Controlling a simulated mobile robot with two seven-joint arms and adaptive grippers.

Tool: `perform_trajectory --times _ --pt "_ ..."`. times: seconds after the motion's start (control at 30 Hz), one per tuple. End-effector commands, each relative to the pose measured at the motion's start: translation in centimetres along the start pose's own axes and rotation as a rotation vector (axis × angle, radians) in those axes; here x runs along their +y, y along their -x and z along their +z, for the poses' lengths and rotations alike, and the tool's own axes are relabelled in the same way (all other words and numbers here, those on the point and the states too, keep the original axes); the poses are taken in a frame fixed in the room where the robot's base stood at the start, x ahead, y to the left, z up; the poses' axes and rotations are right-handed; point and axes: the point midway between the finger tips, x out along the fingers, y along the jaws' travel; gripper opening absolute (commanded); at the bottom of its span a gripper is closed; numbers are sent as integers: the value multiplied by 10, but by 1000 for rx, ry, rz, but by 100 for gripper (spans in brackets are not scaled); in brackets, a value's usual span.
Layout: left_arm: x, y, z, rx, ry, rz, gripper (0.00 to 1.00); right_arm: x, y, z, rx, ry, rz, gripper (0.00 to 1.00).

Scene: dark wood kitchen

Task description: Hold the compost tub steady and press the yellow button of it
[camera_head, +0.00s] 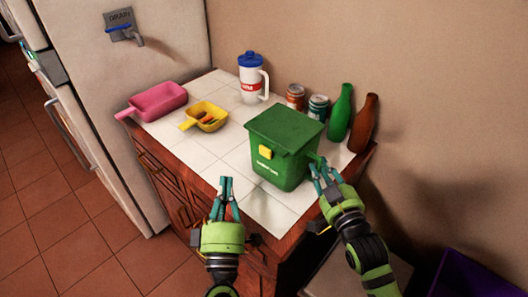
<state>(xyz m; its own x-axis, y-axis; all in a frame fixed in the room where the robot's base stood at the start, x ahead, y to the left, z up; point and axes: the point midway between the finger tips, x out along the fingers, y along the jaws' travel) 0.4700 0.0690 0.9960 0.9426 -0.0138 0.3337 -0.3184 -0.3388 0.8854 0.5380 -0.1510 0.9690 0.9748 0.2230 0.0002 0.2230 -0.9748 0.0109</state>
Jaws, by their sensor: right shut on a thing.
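The green compost tub (278,172) stands upright on the white tiled counter, with its lid (284,130) closed. Its yellow button (266,151) is on the front face, just below the lid. My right gripper (317,167) is shut on the tub's right side, at a green part that looks like a handle; the fingers partly hide it. My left gripper (226,181) is in front of and left of the tub, apart from it and from the button. Its fingertips are together and nothing shows between them.
A pink tub (158,101) and a yellow scoop holding small items (207,116) lie at left on the counter (232,158). A blue-lidded pitcher (252,80), two cans (296,96), a green bottle (340,114) and a brown bottle (363,124) stand behind. A fridge is left.

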Motion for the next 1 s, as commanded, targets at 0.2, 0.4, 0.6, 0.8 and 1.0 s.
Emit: perform_trajectory --times 0.2,0.4,0.6,0.8,1.0 --pt "0 -3 3 -1 2 0 0 0 0 0 1 0 0 0" --pt "0 -18 18 -1 3 0 0 0 0 -1 1 0 0 0" --pt "0 -39 39 -2 3 1 0 0 0 -1 2 0 0 0" --pt "0 -54 55 -1 3 -1 0 0 0 -1 2 0 0 0" --pt "0 -61 63 -1 1 0 0 0 0 -1 2 0 0 0"
